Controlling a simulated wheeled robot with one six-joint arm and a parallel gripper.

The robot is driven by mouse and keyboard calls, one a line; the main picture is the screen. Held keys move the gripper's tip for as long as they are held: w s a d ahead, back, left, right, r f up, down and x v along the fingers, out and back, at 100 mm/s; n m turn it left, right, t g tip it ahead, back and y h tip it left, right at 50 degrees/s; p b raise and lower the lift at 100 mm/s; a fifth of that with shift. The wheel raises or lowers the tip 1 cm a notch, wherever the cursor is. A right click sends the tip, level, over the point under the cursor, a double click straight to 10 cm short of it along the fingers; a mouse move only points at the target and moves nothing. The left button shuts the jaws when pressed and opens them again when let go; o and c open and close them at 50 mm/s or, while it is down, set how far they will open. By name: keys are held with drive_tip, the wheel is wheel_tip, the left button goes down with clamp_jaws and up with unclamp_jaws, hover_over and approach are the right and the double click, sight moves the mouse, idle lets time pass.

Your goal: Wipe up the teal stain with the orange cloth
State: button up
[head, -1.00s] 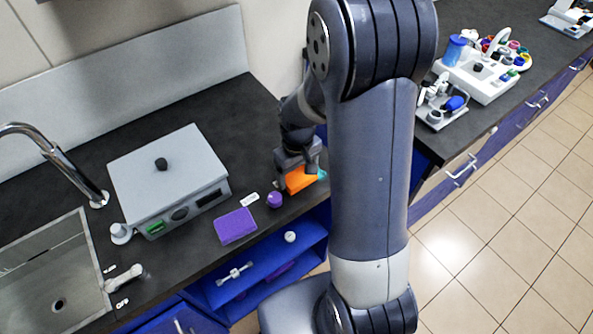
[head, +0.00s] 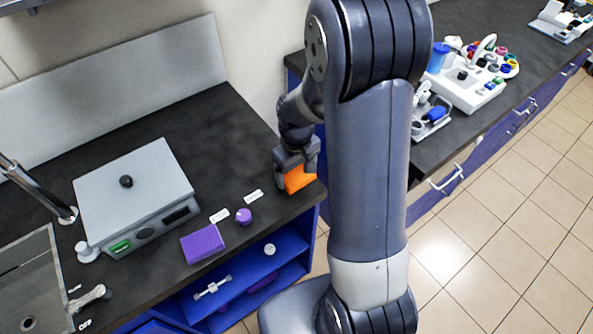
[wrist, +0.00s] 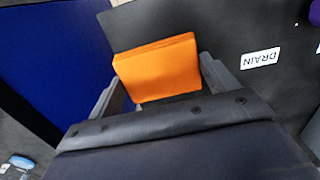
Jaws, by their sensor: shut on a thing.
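The orange cloth (head: 298,181) is in my gripper (head: 297,170), low over the right end of the dark counter (head: 255,140), close to its edge. I cannot tell for certain whether the cloth touches the counter. In the wrist view the orange cloth (wrist: 158,68) fills the space between the two fingers of my gripper (wrist: 155,85). No teal stain shows in either current view. The surface under and behind the cloth is hidden by the cloth, gripper and arm.
A purple block (head: 202,244) and a purple knob (head: 243,216) sit left of the cloth, with small white labels (head: 253,196). A grey box device (head: 135,195) stands farther left, beside the sink (head: 30,270). Another counter with racks (head: 470,85) is at right.

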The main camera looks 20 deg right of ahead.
drive_tip(key=r+p, duration=0.1)
drive_tip(key=r, duration=0.2)
drive_tip(key=shift+a+r+p, duration=0.2)
drive_tip(key=shift+r+p, duration=1.8)
drive_tip(key=shift+r, duration=0.55)
